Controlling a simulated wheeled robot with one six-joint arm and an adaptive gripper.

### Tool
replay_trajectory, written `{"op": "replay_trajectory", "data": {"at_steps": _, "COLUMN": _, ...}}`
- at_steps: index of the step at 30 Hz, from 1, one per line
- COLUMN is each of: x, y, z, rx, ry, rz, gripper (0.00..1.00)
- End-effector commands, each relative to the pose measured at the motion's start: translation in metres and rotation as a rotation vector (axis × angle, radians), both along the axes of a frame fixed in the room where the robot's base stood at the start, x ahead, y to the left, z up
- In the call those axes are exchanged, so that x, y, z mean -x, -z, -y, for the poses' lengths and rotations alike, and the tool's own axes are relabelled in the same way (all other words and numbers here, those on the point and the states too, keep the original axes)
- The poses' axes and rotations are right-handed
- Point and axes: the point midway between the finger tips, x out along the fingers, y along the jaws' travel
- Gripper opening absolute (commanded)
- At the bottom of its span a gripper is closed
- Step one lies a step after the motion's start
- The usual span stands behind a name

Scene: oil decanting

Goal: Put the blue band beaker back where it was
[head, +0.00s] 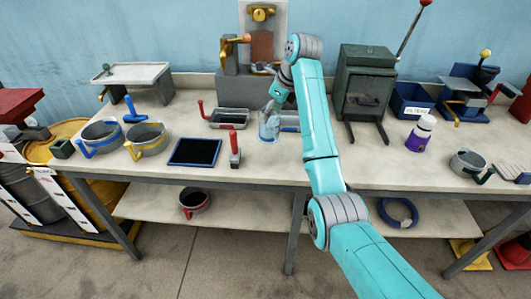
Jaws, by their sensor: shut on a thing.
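A clear beaker with a bluish tint, which I take for the blue band beaker (267,128), is at the middle of the workbench, below the end of my teal arm. My gripper (272,104) is shut on its upper part. The beaker looks upright. Its base is close to the bench top, but I cannot tell whether it touches. The band itself is too small to make out clearly, and the fingers are partly hidden by the arm's end.
A tray with a red handle (229,119) is just left of the beaker, and a grey-blue tray (290,120) is right behind it. A red-handled tool (235,150) and a dark-topped pad (194,152) lie front left. A green box-like machine (364,85) stands right. Bare bench shows front right.

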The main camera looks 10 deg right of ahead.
Motion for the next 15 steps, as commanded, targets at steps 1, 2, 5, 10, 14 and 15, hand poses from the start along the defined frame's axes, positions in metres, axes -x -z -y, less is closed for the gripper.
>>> {"op": "replay_trajectory", "data": {"at_steps": 1, "x": 0.0, "y": 0.005, "z": 0.0, "rx": 0.0, "ry": 0.001, "rz": -0.002, "gripper": 0.0}}
{"op": "replay_trajectory", "data": {"at_steps": 2, "x": 0.001, "y": 0.009, "z": 0.0, "rx": 0.0, "ry": 0.001, "rz": -0.002, "gripper": 0.0}}
{"op": "replay_trajectory", "data": {"at_steps": 5, "x": 0.001, "y": 0.024, "z": 0.0, "rx": 0.0, "ry": 0.0, "rz": -0.001, "gripper": 0.0}}
{"op": "replay_trajectory", "data": {"at_steps": 10, "x": 0.001, "y": 0.05, "z": 0.0, "rx": 0.0, "ry": 0.0, "rz": -0.001, "gripper": 0.0}}
{"op": "replay_trajectory", "data": {"at_steps": 14, "x": 0.0, "y": 0.059, "z": 0.0, "rx": -0.001, "ry": 0.0, "rz": 0.001, "gripper": 0.0}}
{"op": "replay_trajectory", "data": {"at_steps": 15, "x": 0.0, "y": 0.061, "z": 0.0, "rx": -0.001, "ry": 0.0, "rz": 0.001, "gripper": 0.0}}
